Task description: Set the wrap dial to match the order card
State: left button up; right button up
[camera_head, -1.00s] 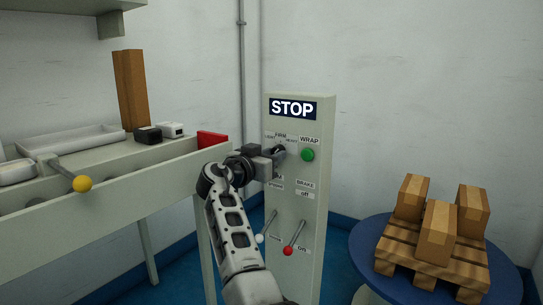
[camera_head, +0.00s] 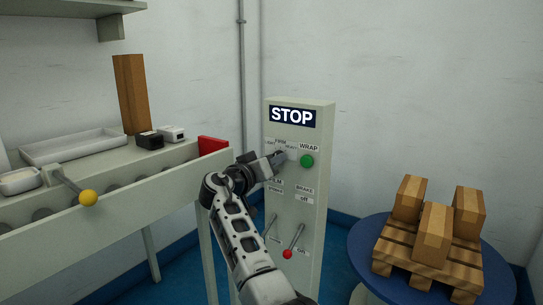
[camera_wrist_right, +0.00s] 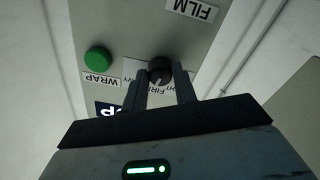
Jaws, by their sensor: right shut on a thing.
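The black wrap dial (camera_wrist_right: 160,69) sits on a pale label plate on the control panel (camera_head: 318,200). My right gripper (camera_head: 280,158) reaches it from the left and hides most of it in the head view. In the right wrist view the gripper's two fingers (camera_wrist_right: 162,88) are closed on the dial, one on each side. The label shows the words FIRM and, partly, LIGHT and HEAVY; the fingers cover part of it, and I cannot tell the dial's setting. I cannot make out an order card. My left gripper is not in view.
A green WRAP button (camera_head: 307,161) is just right of the dial. A red-tipped lever (camera_head: 287,254) is lower on the panel. A conveyor bench with a yellow-knobbed lever (camera_head: 88,198) stands left. A blue turntable (camera_head: 362,255) bears a pallet of boxes at right.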

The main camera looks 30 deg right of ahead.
pick_arm(q)
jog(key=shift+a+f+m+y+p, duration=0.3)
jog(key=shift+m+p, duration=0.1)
jog(key=shift+p, duration=0.25)
pick_arm(e)
jog(key=shift+r+n, duration=0.15)
jog(key=shift+n, duration=0.95)
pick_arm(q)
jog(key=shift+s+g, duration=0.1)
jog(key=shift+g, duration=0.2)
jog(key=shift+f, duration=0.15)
pick_arm(e)
jog(key=o, duration=1)
